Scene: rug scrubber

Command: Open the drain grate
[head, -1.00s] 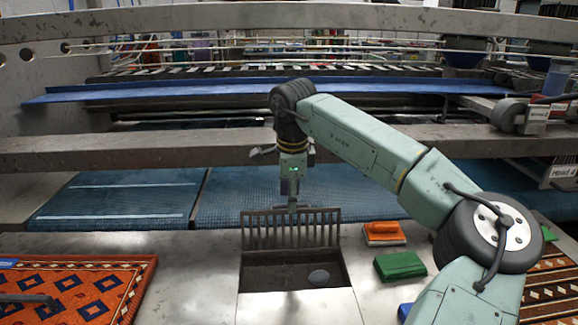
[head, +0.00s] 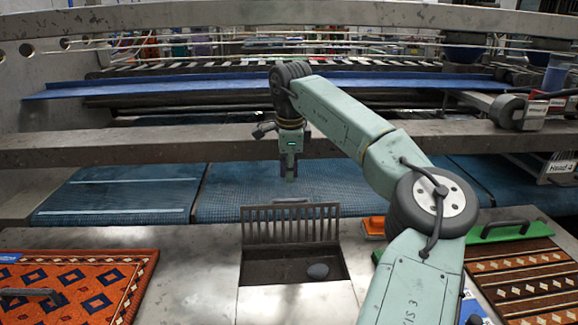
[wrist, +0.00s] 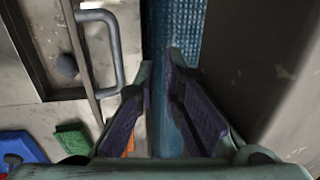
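The drain grate (head: 291,224) stands raised, near upright, at the back edge of the drain opening (head: 285,273) in the metal table. Its handle (wrist: 110,45) shows in the wrist view at the upper left, apart from my fingers. A dark roundish lump (head: 318,271) lies in the opening. My gripper (head: 289,172) is above and behind the grate, over the blue belt. In the wrist view its two fingers (wrist: 160,110) are spread with nothing between them.
A patterned orange rug (head: 75,285) lies at the left and a brown rug (head: 520,280) at the right. An orange brush (head: 374,226) is partly behind my arm. A grey beam (head: 180,146) crosses close behind my gripper. The blue belt (head: 240,190) runs behind the table.

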